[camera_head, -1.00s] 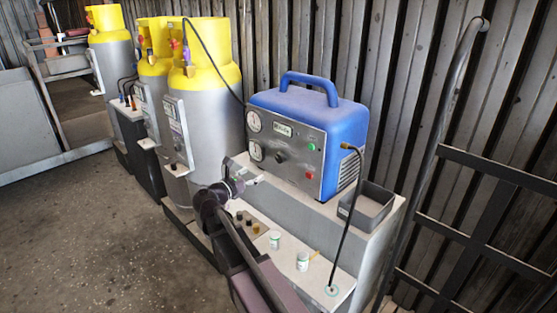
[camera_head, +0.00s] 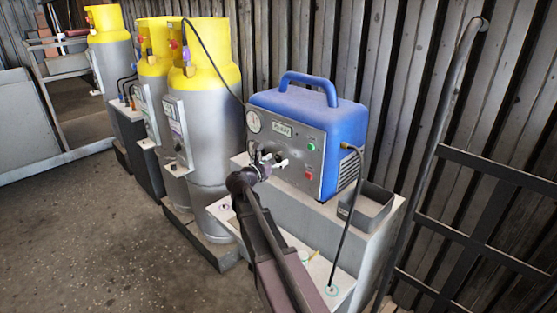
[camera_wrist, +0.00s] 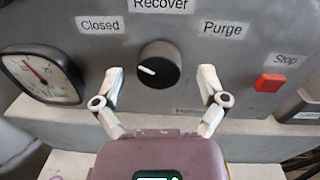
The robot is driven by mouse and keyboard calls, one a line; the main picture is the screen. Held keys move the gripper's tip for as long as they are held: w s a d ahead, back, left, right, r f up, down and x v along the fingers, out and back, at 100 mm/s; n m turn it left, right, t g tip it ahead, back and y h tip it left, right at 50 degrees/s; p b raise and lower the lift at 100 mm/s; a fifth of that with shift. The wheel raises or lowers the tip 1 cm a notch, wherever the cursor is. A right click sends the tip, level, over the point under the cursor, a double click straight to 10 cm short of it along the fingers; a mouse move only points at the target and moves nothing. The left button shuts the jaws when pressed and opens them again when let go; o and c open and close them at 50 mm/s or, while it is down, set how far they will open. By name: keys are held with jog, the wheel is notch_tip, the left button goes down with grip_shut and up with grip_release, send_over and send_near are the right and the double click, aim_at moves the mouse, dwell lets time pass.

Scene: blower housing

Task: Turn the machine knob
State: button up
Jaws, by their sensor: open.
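The machine is a blue box (camera_head: 335,125) with a handle and a grey front panel. Its black round knob (camera_wrist: 158,65) shows in the wrist view below the "Recover" label, with "Closed" to the left and "Purge" to the right. The knob's white mark points to the left, slightly up. My gripper (camera_wrist: 162,80) is open, with one finger on each side of the knob and apart from it in the picture. In the head view my gripper (camera_head: 270,162) is in front of the panel and hides the knob.
A gauge (camera_wrist: 42,75) is left of the knob and a red stop button (camera_wrist: 270,83) is right. A green button (camera_head: 312,147) is also on the panel. A grey tray (camera_head: 372,208) stands right of the machine. Yellow-topped cylinders (camera_head: 210,110) stand left.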

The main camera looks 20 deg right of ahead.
jog(key=shift+w+d, duration=0.2)
jog(key=shift+d, duration=0.25)
jog(key=shift+c, duration=0.2)
jog(key=c, duration=1.1)
jog(key=shift+m, duration=0.3)
jog(key=m, duration=0.5)
jog(key=shift+h+b, duration=0.3)
jog(key=shift+b, duration=0.05)
jog(key=m, duration=0.6)
jog(key=shift+m, duration=0.3)
